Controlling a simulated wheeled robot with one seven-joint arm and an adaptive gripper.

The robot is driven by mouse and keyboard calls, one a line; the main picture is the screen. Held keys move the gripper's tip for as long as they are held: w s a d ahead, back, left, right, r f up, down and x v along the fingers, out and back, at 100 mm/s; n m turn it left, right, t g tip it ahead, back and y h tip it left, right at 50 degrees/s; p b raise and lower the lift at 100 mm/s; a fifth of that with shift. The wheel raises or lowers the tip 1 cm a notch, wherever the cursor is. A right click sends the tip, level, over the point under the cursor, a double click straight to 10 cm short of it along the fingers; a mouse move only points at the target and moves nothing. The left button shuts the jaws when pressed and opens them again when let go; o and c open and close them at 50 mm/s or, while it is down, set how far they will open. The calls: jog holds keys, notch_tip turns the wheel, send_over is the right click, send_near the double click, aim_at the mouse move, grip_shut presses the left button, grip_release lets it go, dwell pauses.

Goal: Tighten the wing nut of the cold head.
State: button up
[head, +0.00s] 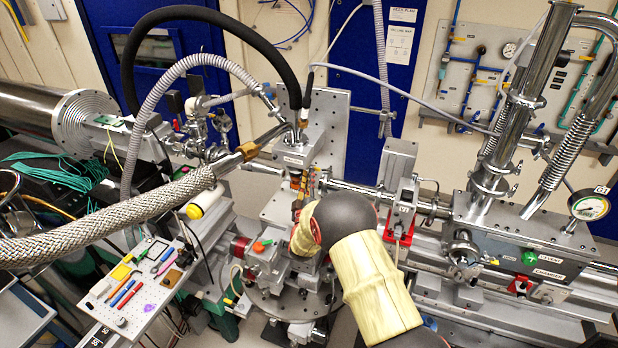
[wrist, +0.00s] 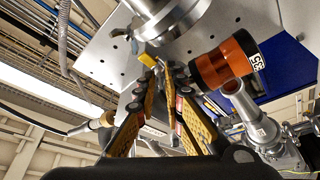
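The cold head (head: 297,152) is a labelled grey block with hoses on top, in the middle of the head view. In the wrist view its silver round flange (wrist: 180,18) is at the top and a copper-coloured cylinder (wrist: 222,65) with a black band hangs at right. A small yellow part (wrist: 147,59) by a grey clamp piece shows just beyond my fingertips; I cannot tell if it is the wing nut. My gripper (wrist: 164,72) points up toward the flange, fingertips close together. Whether they touch or hold anything is unclear.
A tool tray (head: 137,283) stands at the lower left. A braided hose (head: 110,215) crosses at left. A steel beam pipe (head: 360,190) runs behind my arm. A vacuum chamber (head: 520,225) with a gauge (head: 588,205) stands at right. Space around the cold head is tight.

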grip_shut()
jog(key=shift+f+n+b, duration=0.1)
jog(key=shift+n+b, duration=0.2)
jog(key=shift+b, duration=0.2)
jog(key=shift+n+g+y+b, duration=0.3)
jog(key=shift+n+y+b, duration=0.1)
jog(key=shift+n+b, duration=0.45)
jog(key=shift+c, duration=0.4)
grip_release()
jog(key=shift+o, duration=0.8)
